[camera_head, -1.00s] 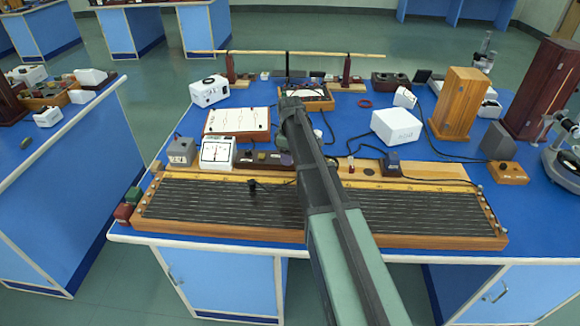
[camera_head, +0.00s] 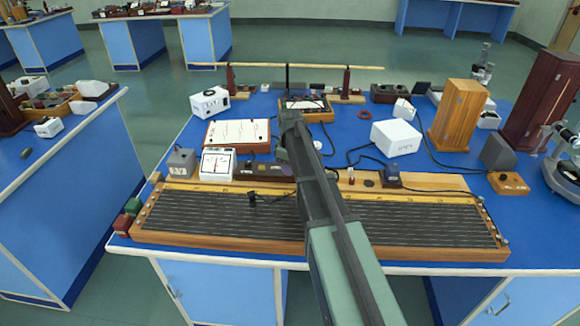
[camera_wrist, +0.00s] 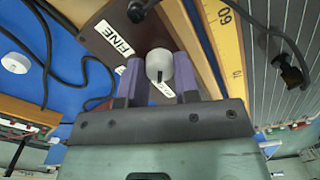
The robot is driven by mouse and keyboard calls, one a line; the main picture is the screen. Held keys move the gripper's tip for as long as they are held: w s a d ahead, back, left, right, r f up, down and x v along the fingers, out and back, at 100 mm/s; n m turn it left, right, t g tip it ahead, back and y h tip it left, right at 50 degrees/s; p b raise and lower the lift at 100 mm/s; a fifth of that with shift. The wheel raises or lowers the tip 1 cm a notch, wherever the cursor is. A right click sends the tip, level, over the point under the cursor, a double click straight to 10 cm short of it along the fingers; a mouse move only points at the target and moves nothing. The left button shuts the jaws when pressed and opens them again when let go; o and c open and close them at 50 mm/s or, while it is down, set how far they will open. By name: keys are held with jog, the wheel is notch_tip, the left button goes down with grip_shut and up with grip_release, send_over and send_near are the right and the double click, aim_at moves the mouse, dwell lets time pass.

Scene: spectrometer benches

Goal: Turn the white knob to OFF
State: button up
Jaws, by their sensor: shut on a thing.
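The white knob (camera_wrist: 159,64) sits on a dark brown box (camera_wrist: 118,42) in the wrist view. A dark pointer line on its side faces the bottom of the picture, toward a small white label (camera_wrist: 164,89) that is partly hidden and hard to read. Another label (camera_wrist: 113,37) on the box reads FINE. My gripper (camera_wrist: 159,75) has its purple fingers on both sides of the knob, shut on it. In the head view the box (camera_head: 263,171) shows beside my arm; the knob and my fingertips are hidden there.
A long wooden wire board (camera_head: 180,211) with a yellow scale lies in front. A black clip (camera_wrist: 290,72) with a cable is close by on the right in the wrist view. A white meter (camera_head: 217,164) stands left of the box; a white box (camera_head: 396,137) stands right.

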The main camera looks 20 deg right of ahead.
jog(key=m, duration=0.5)
jog(key=shift+m, duration=0.3)
jog(key=m, duration=0.5)
jog(key=shift+m, duration=0.3)
jog(key=o, duration=0.9)
notch_tip(320, 180, up, 11)
jog(key=p, duration=1)
jog(key=shift+f+p, duration=0.1)
jog(key=shift+p, duration=0.3)
